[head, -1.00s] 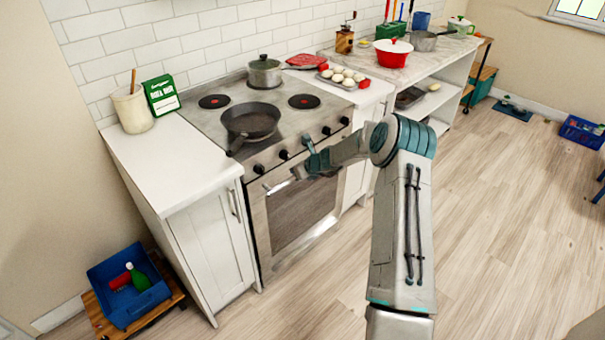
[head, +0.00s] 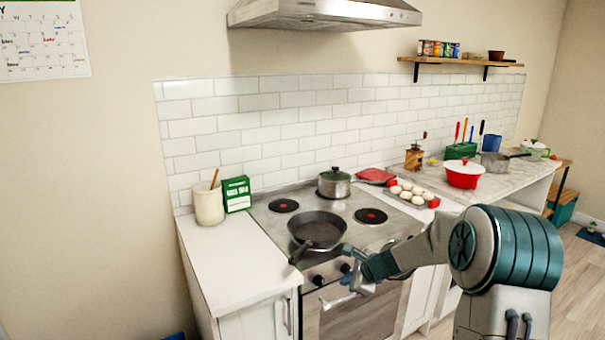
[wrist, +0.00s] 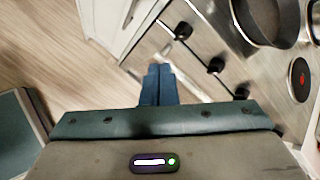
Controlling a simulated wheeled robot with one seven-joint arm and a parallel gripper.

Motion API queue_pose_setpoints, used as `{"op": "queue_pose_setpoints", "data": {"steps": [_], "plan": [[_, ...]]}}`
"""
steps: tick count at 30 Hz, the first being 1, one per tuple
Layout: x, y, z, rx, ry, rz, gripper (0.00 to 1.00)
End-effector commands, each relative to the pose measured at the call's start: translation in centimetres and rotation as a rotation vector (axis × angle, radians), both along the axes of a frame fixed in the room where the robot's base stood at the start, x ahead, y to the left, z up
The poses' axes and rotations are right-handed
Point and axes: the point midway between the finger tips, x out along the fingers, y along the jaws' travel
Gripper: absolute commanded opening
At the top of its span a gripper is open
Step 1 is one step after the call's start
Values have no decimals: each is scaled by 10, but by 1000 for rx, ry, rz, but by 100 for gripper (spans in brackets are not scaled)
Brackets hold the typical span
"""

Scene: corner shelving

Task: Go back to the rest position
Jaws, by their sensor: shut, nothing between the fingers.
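My gripper (head: 352,284) is in front of the stove (head: 345,240), near its knobs and just above the oven handle (head: 338,300). In the wrist view my gripper (wrist: 158,72) has its two blue fingers together, with nothing between them. A dark frying pan (head: 317,231) sits on the front left of the stovetop, behind and to the left of the gripper and apart from it. It also shows at the top right of the wrist view (wrist: 265,22). My arm reaches in from the right.
A lidded pot (head: 334,185) stands at the back of the stove. A tray of eggs (head: 408,193) and a red pot (head: 463,174) are on the counters to the right. A range hood (head: 325,14) hangs above. Floor is open at the right (head: 575,265).

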Motion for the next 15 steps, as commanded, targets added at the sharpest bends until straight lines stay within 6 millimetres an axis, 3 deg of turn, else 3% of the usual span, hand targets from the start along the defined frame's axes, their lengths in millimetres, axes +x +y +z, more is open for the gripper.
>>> {"op": "queue_pose_setpoints", "data": {"steps": [1,6,15], "plan": [[-16,8,15,-63,-26,83,0],[-70,22,50,-265,-90,352,0],[-178,28,93,-590,-165,795,0]]}}
